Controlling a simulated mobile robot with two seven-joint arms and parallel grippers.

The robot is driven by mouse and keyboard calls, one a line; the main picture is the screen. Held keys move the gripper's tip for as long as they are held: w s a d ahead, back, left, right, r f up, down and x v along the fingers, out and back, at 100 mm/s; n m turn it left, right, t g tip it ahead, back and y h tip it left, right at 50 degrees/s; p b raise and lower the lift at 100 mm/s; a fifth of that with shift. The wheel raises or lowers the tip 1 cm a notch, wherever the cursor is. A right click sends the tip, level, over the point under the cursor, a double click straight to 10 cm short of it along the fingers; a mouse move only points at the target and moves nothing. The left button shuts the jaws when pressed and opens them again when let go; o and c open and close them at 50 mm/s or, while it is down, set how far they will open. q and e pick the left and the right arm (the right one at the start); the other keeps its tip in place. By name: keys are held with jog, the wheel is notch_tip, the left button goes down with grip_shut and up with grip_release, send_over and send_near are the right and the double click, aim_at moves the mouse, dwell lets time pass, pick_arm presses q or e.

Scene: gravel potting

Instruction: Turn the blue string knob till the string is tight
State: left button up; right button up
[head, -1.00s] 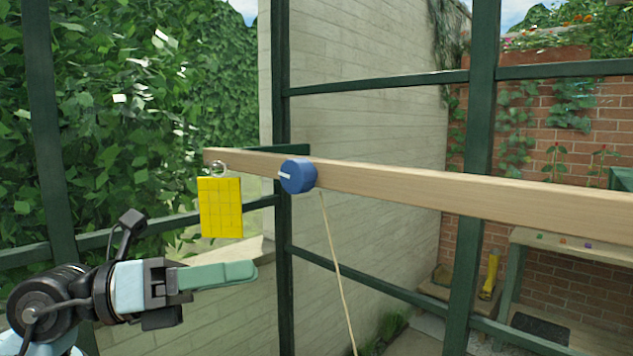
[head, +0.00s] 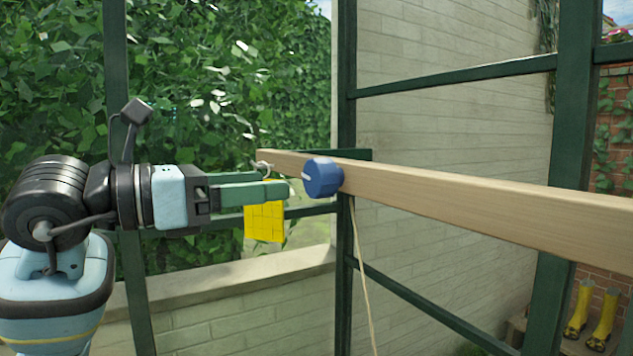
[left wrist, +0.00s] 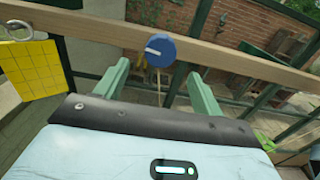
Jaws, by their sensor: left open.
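The blue string knob (head: 323,178) sits on the front face of a wooden beam (head: 480,202), with a white mark on its face. A thin string (head: 362,275) hangs down from behind the beam below the knob; it slants a little, and I cannot tell how tight it is. My left gripper (head: 285,189) is open and empty, pointing at the knob from the left with a small gap. In the left wrist view the knob (left wrist: 160,50) shows beyond and between the two green fingers, apart from both. My right gripper is not in view.
A yellow gridded card (head: 264,222) hangs from a metal ring at the beam's left end, close behind my left fingers. Dark green frame posts (head: 345,100) stand behind the beam. Yellow boots (head: 590,312) stand at lower right. The space in front of the beam is clear.

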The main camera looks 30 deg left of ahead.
aim_at(311, 181)
pick_arm(q)
jog(key=p+x, duration=0.1)
jog(key=x, duration=0.5)
jog(key=shift+w+d, duration=0.1)
jog(key=shift+d, duration=0.05)
jog(key=shift+w+d, duration=0.35)
jog(key=shift+w, duration=0.3)
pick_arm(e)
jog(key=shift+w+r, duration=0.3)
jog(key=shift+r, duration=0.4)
pick_arm(q)
jog(key=shift+c, duration=0.2)
jog(key=c, duration=0.9)
jog(key=shift+c, duration=0.2)
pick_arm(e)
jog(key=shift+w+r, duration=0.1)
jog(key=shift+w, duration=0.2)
